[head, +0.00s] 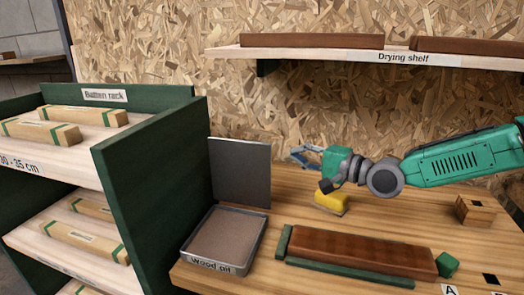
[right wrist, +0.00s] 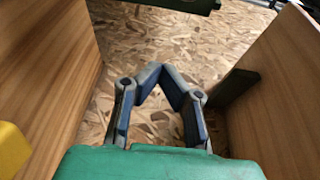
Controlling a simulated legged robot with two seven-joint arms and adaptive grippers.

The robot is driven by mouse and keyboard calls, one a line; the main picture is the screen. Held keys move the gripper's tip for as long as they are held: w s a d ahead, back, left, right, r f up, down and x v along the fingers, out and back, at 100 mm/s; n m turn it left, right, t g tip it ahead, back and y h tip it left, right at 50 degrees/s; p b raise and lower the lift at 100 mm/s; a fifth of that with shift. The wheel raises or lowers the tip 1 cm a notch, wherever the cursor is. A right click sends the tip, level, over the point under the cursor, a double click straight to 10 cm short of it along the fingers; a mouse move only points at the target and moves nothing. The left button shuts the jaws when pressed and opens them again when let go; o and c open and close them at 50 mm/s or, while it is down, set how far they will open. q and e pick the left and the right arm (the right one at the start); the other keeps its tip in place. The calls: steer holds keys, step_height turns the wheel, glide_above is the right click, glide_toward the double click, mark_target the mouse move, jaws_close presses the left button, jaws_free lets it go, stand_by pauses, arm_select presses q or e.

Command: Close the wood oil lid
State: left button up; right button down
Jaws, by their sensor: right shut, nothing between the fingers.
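The wood oil tray (head: 188,262) is a shallow grey box labelled "Wood oil" on the workbench, with a brownish surface inside. Its dark grey lid (head: 240,172) stands upright at the tray's back edge, so the tray is open on top. My right gripper (head: 296,154) is to the right of the lid, above the bench, pointing left towards it and apart from it. In the right wrist view its blue-grey fingers (right wrist: 155,68) meet at the tips with nothing between them. My left gripper is not in view.
A yellow block (head: 332,202) lies below my right gripper. A reddish-brown board (head: 362,247) with green pieces around it lies right of the tray. The green batten rack (head: 150,160) stands close on the left. The drying shelf (head: 300,54) is above. A small wooden block (head: 476,211) sits at right.

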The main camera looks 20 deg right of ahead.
mark_target(233, 149)
steer(key=x, duration=1)
steer(key=s+a, duration=0.1)
steer(key=s+a+r, duration=0.2)
steer(key=a, duration=0.1)
steer(key=shift+a, duration=0.1)
steer(key=shift+s+a+b, duration=0.1)
steer(key=shift+a+b, duration=0.05)
steer(key=shift+b, duration=0.15)
steer(key=s+a+n, duration=0.1)
steer(key=s+n+y+b, duration=0.1)
steer(key=s+n, duration=0.1)
steer(key=s+a+n+t+b, duration=0.1)
steer(key=s, duration=0.1)
steer(key=shift+a+r+n, duration=0.25)
steer(key=shift+a+n, duration=0.1)
steer(key=shift+n, duration=0.05)
arm_select(q)
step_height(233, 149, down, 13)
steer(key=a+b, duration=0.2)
steer(key=b, duration=0.7)
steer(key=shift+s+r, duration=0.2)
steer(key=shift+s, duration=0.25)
arm_select(e)
steer(key=s+a+f+n+y, duration=0.4)
steer(key=s+a+f+n, duration=0.1)
steer(key=s+n, duration=0.4)
steer(key=shift+s+a+n+g+y, duration=0.35)
steer(key=shift+a+n, duration=0.3)
steer(key=shift+n, duration=0.65)
